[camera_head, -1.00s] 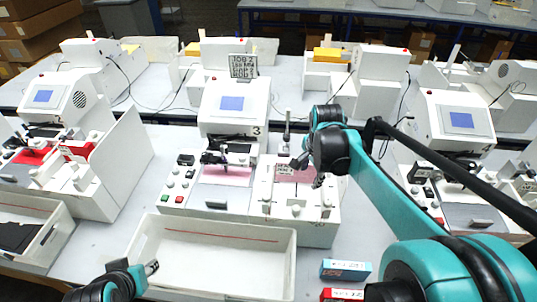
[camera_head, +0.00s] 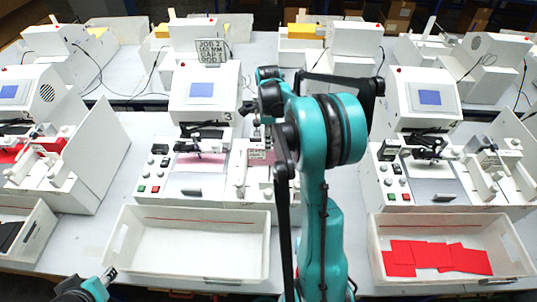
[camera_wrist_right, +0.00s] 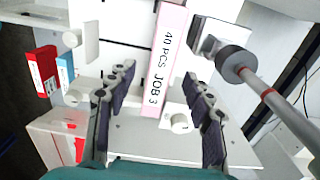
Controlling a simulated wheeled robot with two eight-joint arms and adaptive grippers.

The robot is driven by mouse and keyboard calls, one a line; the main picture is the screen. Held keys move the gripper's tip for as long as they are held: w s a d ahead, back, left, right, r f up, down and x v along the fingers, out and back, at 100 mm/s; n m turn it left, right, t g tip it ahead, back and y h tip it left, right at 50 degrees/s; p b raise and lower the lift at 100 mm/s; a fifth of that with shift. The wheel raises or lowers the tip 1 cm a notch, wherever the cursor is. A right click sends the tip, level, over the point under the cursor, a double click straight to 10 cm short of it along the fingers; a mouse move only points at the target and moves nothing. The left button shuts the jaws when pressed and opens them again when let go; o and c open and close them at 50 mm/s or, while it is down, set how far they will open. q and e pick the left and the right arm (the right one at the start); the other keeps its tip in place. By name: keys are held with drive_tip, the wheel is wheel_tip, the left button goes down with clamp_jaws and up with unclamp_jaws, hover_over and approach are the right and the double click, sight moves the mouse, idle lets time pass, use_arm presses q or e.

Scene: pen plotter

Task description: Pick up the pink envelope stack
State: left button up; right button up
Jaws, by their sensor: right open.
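The pink envelope stack (camera_wrist_right: 165,58) shows in the right wrist view with a white label reading "40 PCS JOB 3". It sits in a white holder at station 3. In the head view my right arm hides most of it, leaving its white label (camera_head: 258,155) in sight. My right gripper (camera_wrist_right: 158,73) is open, its two dark-padded fingers on either side of the lower end of the stack, with gaps to it in the picture. I see nothing held between them. My left gripper (camera_head: 108,276) is low at the left, by the empty bin's front corner; its jaws are unclear.
A white bin (camera_head: 190,262) stands empty before station 3. Another bin (camera_head: 376,245) at right holds red envelopes (camera_head: 435,257). A grey rod with a dark collar (camera_wrist_right: 237,64) rises close to the right finger. Red (camera_wrist_right: 42,70) and blue (camera_wrist_right: 65,67) boxes lie at left.

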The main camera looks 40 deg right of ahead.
drive_tip(key=f, duration=0.4)
drive_tip(key=shift+s+d+f, duration=0.15)
drive_tip(key=shift+d+f, duration=0.1)
drive_tip(key=shift+f, duration=0.05)
clamp_jaws()
drive_tip(key=shift+r, duration=0.2)
wheel_tip(320, 180, up, 18)
drive_tip(key=p, duration=0.1)
drive_tip(key=shift+f+p, duration=0.2)
drive_tip(key=shift+p, duration=0.15)
